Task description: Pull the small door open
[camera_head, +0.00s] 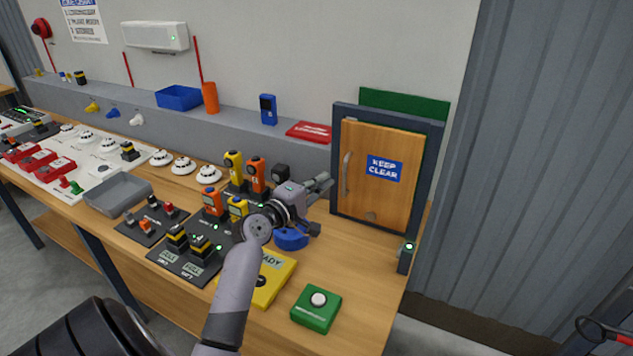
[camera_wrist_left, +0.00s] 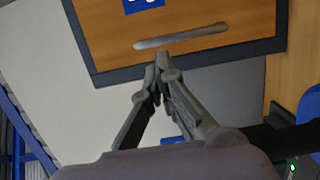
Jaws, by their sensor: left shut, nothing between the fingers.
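The small wooden door (camera_head: 378,205) stands in a dark frame at the right end of the bench and looks closed. It carries a blue "KEEP CLEAR" sign (camera_head: 384,168) and a vertical metal handle (camera_head: 347,174) on its left side. My left gripper (camera_head: 326,184) is just left of the door, its fingers pointing toward the handle side. In the left wrist view the fingertips (camera_wrist_left: 158,80) are together and empty, with the handle (camera_wrist_left: 180,36) beyond them and apart from them.
A green box with a white button (camera_head: 317,308) and a yellow box (camera_head: 268,278) sit on the bench before the door. A blue round object (camera_head: 291,239) lies under my gripper. A small dark device (camera_head: 406,257) stands at the bench's right edge. Several radios stand left.

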